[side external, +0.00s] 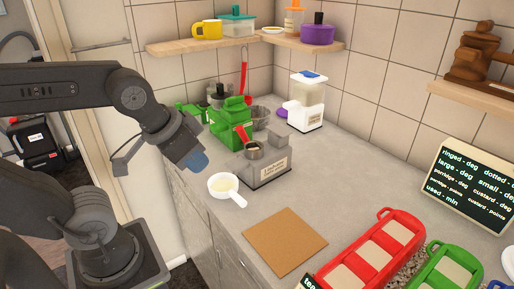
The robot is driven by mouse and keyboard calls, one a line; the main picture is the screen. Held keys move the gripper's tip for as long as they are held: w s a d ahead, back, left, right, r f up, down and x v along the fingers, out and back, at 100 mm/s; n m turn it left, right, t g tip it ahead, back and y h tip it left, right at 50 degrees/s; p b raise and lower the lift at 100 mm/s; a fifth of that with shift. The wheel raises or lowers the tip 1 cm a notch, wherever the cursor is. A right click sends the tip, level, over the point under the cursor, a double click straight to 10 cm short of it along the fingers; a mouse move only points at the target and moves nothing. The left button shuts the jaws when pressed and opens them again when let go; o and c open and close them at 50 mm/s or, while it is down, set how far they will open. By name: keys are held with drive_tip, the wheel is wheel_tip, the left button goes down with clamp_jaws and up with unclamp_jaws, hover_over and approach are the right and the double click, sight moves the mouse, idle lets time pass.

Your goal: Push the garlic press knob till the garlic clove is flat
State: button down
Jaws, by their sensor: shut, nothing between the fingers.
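My gripper (197,161) is at the end of my dark arm, in the air over the counter's left edge, its bluish tip pointing down. It is shut and empty, left of a grey labelled device (266,174) and above a white handled cup (225,182) with pale contents. The grey device carries a round metal cup (254,151). Behind it stands a green device (231,121) with a red lever (243,136). I cannot tell which device is the garlic press; its knob and the garlic clove are not distinguishable at this size.
A white dispenser (307,104) stands at the back. A brown board (284,242) lies in front, with a red tray (351,262) and a green tray (434,277) at right. A dark sign (467,185) stands at the far right. The counter's middle (350,170) is clear.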

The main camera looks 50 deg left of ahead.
drive_tip(key=w+a+r+n+t, duration=0.1)
drive_tip(key=w+a+r+n, duration=0.15)
drive_tip(key=w, duration=0.55)
drive_tip(key=w+a+r+n+t, duration=0.15)
drive_tip(key=w+n, duration=0.25)
drive_tip(key=w, duration=0.4)
drive_tip(key=n+y, duration=0.2)
drive_tip(key=n, duration=0.3)
hover_over(276, 129)
drive_tip(key=shift+w+r+t, duration=0.1)
drive_tip(key=shift+r+t, duration=0.05)
drive_tip(key=shift+t, duration=0.3)
drive_tip(key=shift+f, duration=4.45)
drive_tip(key=shift+f, duration=0.4)
drive_tip(key=shift+r, duration=0.45)
